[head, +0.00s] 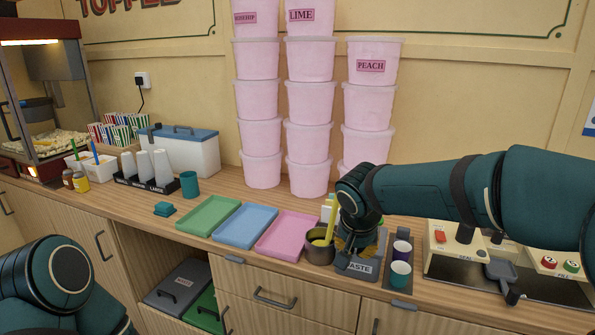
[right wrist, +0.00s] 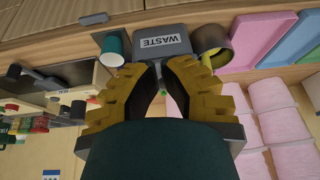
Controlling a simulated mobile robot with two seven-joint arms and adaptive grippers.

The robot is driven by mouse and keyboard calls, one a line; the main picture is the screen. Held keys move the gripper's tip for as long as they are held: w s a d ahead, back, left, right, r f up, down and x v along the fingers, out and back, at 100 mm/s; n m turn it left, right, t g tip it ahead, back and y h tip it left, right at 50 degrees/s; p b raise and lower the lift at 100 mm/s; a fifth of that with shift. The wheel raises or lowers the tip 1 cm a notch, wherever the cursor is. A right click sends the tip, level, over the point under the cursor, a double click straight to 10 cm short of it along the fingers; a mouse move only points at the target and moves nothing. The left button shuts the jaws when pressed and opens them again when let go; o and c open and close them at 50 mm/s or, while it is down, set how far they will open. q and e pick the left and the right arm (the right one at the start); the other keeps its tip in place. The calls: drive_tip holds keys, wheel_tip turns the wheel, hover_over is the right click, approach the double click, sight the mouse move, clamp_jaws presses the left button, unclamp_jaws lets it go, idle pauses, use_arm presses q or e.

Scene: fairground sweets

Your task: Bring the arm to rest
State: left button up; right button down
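My right arm reaches in from the right in the head view, over the counter. My right gripper (head: 345,240) is low over the grey waste bin (head: 362,268) and partly hidden by my own wrist. In the right wrist view its yellow fingers (right wrist: 160,72) stand apart with nothing held between them, and the waste bin (right wrist: 160,46) lies just beyond them. My left arm shows only at the lower left of the head view; its gripper is out of view.
Left of the bin stands a metal pot (head: 319,252) with yellow handles. Right of it are a teal cup (head: 400,275) and a machine (head: 455,240). Pink tubs (head: 310,135) are stacked behind. Pink (head: 287,234), blue (head: 245,227) and green (head: 208,216) trays lie empty.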

drive_tip(key=s+a+f+n+g+y, duration=0.1)
drive_tip(key=s+a+f+n+y, duration=0.15)
drive_tip(key=f, duration=0.85)
drive_tip(key=s+a+f+n+g+y, duration=0.1)
drive_tip(key=s+a+f+g, duration=0.2)
drive_tip(key=f, duration=0.8)
drive_tip(key=s+a+f+t+y, duration=0.1)
drive_tip(key=s+f+y, duration=0.1)
drive_tip(key=s+f, duration=1.2)
drive_tip(key=shift+s+a, duration=0.25)
drive_tip(key=shift+s, duration=0.75)
